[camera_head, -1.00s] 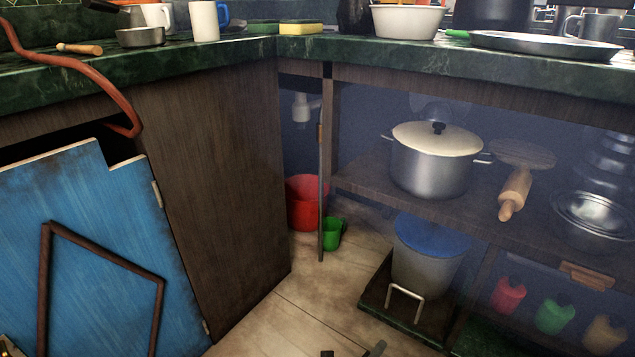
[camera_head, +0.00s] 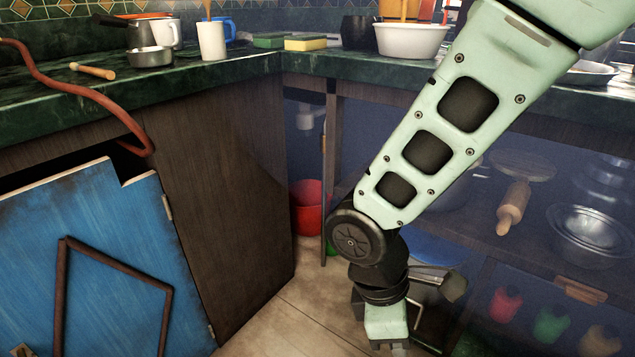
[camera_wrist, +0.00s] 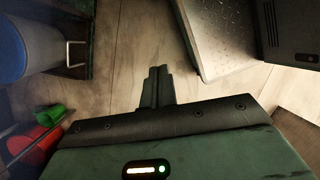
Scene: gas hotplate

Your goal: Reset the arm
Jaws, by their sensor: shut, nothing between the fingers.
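My gripper (camera_wrist: 157,76) shows in the wrist view with its two dark fingers together and nothing between them. It points over the bare tiled floor (camera_wrist: 125,70). In the head view my pale green arm comes in from the upper right and hangs down in front of the open shelves. Its lower end is near the bottom edge of the picture, and the fingertips cannot be made out there. The arm hides most of the steel pot and much of the blue-lidded bin.
The blue cabinet door (camera_head: 95,255) stands at the left, below a red hose (camera_head: 75,92). A red bucket (camera_head: 308,208) and the blue-lidded bin (camera_wrist: 32,45) are near the arm. Shelves hold a rolling pin (camera_head: 513,205) and bowls (camera_head: 590,232). The counter (camera_head: 200,80) carries mugs and dishes.

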